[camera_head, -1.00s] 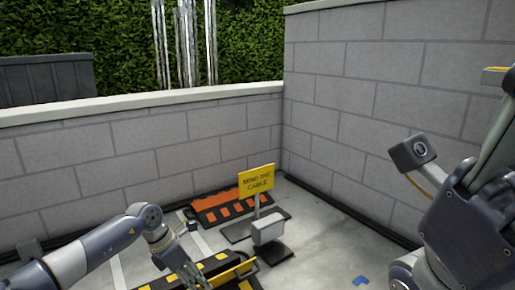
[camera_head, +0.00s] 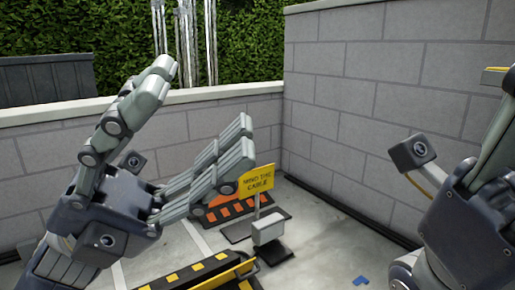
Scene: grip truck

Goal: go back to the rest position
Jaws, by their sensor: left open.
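My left gripper (camera_head: 205,100) is raised at the left of the head view, its fingers spread wide with nothing between them. One finger points up in front of the wall and hedge. The other fingers reach right, just left of the yellow sign, and cover part of the orange-and-black block behind. My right gripper (camera_head: 485,180) is at the right edge, partly cut off; its fingertips are out of frame, so its opening does not show.
A yellow sign (camera_head: 257,179) reading "MIND THE CABLE" stands on the floor. An orange-striped block (camera_head: 235,211) is behind it, and a yellow-and-black barrier (camera_head: 215,270) in front. Grey block walls (camera_head: 400,110) enclose the corner. A small blue piece (camera_head: 361,281) lies on the floor.

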